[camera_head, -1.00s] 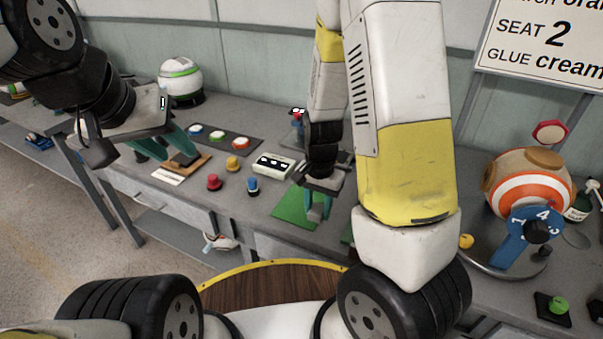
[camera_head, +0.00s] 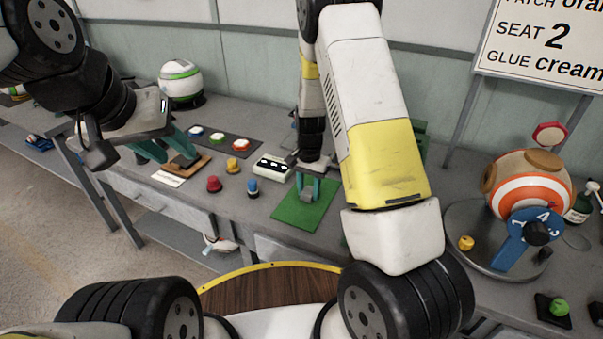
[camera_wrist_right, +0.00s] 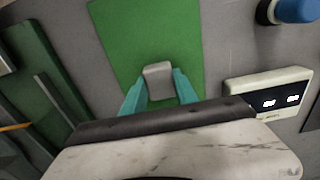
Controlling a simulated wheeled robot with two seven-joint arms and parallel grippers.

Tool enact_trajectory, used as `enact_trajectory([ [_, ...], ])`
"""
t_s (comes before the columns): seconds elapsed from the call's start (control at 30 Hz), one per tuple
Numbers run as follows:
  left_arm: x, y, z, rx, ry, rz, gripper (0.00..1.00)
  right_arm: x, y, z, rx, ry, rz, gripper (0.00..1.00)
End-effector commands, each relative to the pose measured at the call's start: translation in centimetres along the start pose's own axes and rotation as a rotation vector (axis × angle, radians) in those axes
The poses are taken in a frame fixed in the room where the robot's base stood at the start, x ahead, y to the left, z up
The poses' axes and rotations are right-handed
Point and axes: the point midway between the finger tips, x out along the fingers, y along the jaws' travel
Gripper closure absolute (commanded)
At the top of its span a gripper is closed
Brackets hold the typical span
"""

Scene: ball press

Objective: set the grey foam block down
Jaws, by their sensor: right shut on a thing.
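The grey foam block (camera_wrist_right: 158,82) is between the teal fingers of my right gripper (camera_wrist_right: 160,90) in the right wrist view, over a green mat (camera_wrist_right: 130,30). In the head view the right gripper (camera_head: 307,190) is low over the green mat (camera_head: 312,212), and the block (camera_head: 307,194) shows small between its fingers. Whether the block touches the mat, I cannot tell. My left gripper (camera_head: 168,152) is at the left, with its teal fingers apart around a block on a brown board (camera_head: 187,165); whether it grips that block is unclear.
A white device with a dark display (camera_head: 272,167) stands left of the mat. Red (camera_head: 214,184), yellow (camera_head: 232,165) and blue (camera_head: 252,187) knobs stand nearby. A striped ball (camera_head: 530,190) sits in a round stand at the right. A white ball (camera_head: 180,80) is at the back left.

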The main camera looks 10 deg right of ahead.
Motion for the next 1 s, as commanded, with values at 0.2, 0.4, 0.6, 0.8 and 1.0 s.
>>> enact_trajectory([
  [0.2,0.0,0.0,0.0,0.0,0.0,0.0,0.64,0.0,0.0,0.0,0.0,0.001,-0.001,1.0],
  [0.4,0.0,0.0,0.0,0.0,0.0,0.0,0.64,0.3,0.0,0.0,0.0,0.002,-0.001,0.49],
  [0.6,0.0,0.0,0.0,0.0,0.0,0.0,0.64,0.2,0.0,0.0,0.0,0.001,-0.001,0.43],
  [0.8,0.0,0.0,0.0,0.0,0.0,0.0,0.64,-0.1,-0.1,0.0,0.0,0.002,-0.002,0.43],
  [1.0,0.0,0.0,0.0,0.0,0.0,0.0,0.64,-3.0,-0.1,-0.1,-0.001,0.005,-0.005,0.43],
])
